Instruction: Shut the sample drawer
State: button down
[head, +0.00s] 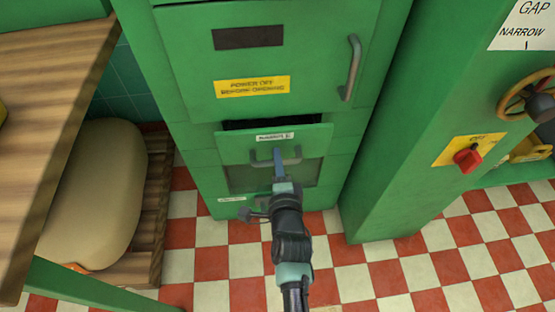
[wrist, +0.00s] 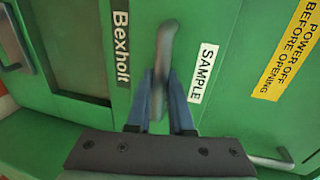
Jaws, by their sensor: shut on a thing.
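The sample drawer (head: 240,146) is a green front low in the tall green cabinet. It stands partly out, with a dark gap showing above its top edge. Its grey bar handle (head: 293,160) runs across the front. My gripper (head: 279,158) reaches up from below and is at the middle of this handle. In the wrist view the two blue fingers of my gripper (wrist: 161,76) lie on either side of the grey handle (wrist: 166,42) and are shut on it. The white SAMPLE label (wrist: 203,72) on the drawer front is beside the fingers.
Above the drawer is a cabinet door (head: 203,58) with a yellow warning label (head: 252,87) and a vertical handle (head: 350,68). A wooden table (head: 50,70) and a tan sack (head: 95,190) stand at left. A green unit with a red switch (head: 467,159) is at right. Checkered floor (head: 410,275) is clear in front.

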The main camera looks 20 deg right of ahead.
aim_at(275, 146)
jog(key=x, duration=0.4)
jog(key=shift+r, duration=0.4)
jog(key=shift+w+r, duration=0.1)
jog(key=c, duration=1.1)
grip_release()
jog(key=shift+w, duration=0.1)
jog(key=p+v, duration=0.3)
jog(key=v, duration=1)
jog(key=shift+p, duration=0.35)
